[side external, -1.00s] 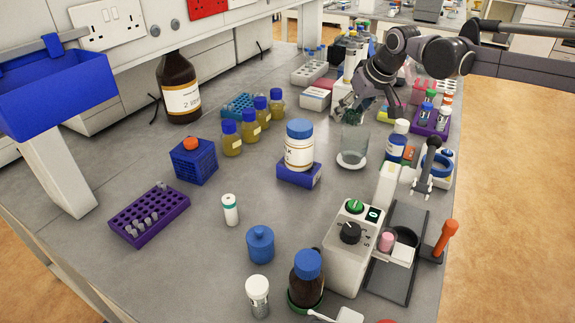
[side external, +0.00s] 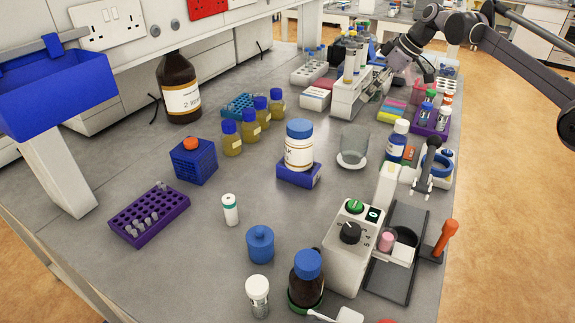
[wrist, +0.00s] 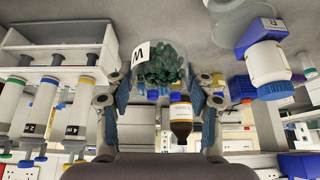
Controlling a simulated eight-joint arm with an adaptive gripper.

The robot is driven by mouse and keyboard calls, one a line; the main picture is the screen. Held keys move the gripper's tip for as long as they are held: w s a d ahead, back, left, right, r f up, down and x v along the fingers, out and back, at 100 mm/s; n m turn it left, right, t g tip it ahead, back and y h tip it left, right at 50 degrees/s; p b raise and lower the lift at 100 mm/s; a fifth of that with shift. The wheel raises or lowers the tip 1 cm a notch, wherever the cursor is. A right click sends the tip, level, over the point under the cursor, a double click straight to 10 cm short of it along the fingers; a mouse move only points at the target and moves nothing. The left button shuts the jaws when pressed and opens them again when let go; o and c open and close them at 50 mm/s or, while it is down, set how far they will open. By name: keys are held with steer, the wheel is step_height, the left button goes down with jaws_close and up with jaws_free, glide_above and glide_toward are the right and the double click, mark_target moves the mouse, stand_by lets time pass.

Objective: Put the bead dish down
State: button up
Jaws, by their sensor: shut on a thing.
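The bead dish (wrist: 160,66) is a clear dish with dark green beads and a white label with a black letter. In the wrist view it sits between the fingertips of my gripper (wrist: 160,95), which is shut on it. In the side view my gripper (side external: 376,88) is low at the far right of the bench, beside the white tube rack. There the dish is too small and covered to make out, and I cannot tell whether it touches the bench.
The white rack (side external: 343,104) with upright tubes stands close left of my gripper. A glass beaker (side external: 354,142) stands nearer, beside a blue-lidded white jar (side external: 299,150). Coloured strips (side external: 392,110) and a purple rack (side external: 431,122) lie right.

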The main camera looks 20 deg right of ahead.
step_height(320, 180, down, 14)
steer(key=shift+f, duration=0.1)
stand_by(0.7)
steer(key=o, duration=1.3)
steer(key=shift+f, duration=0.1)
steer(key=v, duration=1.2)
steer(key=shift+a, duration=0.1)
steer(key=x, duration=1.1)
steer(key=shift+w+a+f, duration=0.15)
steer(key=shift+f, duration=0.05)
steer(key=shift+r, duration=0.85)
